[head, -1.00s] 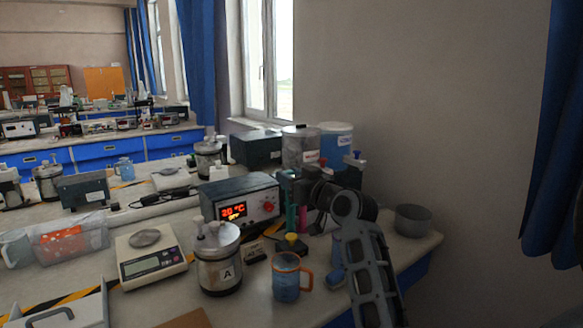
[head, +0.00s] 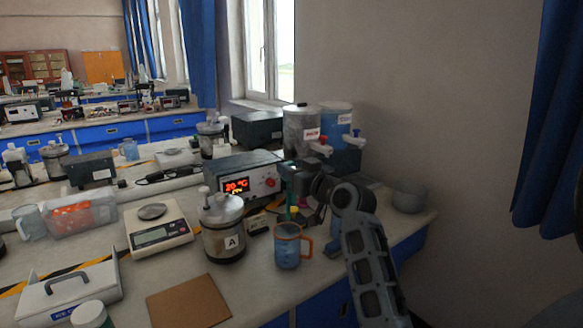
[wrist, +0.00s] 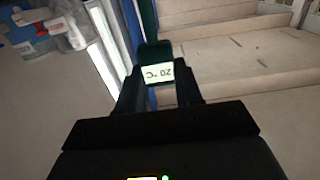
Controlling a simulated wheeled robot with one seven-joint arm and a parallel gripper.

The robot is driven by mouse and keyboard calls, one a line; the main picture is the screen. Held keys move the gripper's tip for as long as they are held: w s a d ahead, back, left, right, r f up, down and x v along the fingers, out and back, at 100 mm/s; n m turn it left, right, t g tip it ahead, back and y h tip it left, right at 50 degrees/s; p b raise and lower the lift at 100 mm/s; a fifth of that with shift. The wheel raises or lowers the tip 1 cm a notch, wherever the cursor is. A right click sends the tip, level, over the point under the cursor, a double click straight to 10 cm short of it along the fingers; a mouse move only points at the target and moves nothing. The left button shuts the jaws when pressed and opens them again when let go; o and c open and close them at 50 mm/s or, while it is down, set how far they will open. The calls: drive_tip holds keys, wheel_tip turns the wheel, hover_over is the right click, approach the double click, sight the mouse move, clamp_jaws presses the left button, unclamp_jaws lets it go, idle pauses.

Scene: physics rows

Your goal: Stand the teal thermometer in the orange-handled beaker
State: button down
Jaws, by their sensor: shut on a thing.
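The orange-handled beaker (head: 288,250) stands upright on the bench in the head view, bluish and see-through with an orange rim, its handle to the right. My gripper (wrist: 157,92) is shut on the teal thermometer (wrist: 153,52) in the wrist view. The thermometer's dark teal head carries a pale label reading 20 °C, upside down there. In the head view my gripper (head: 297,180) is behind and above the beaker, in front of the heater box; I cannot make out the thermometer clearly there.
A lidded metal pot marked A (head: 223,235) stands just left of the beaker. Behind are a display box (head: 240,180) and two tapped containers (head: 318,130). A small yellow-topped item (head: 293,211) is close behind the beaker. A scale (head: 157,232), brown board (head: 188,302) and grey bowl (head: 409,196) stand around.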

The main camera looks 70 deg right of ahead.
wheel_tip(320, 180, down, 10)
drive_tip(key=b, duration=0.8)
idle(0.4)
drive_tip(key=c, duration=0.7)
unclamp_jaws()
drive_tip(key=shift+o, duration=0.2)
drive_tip(key=shift+s, duration=0.1)
drive_tip(key=b+v, duration=0.1)
drive_tip(key=v, duration=0.6)
drive_tip(key=shift+s, duration=0.3)
drive_tip(key=shift+a, duration=0.15)
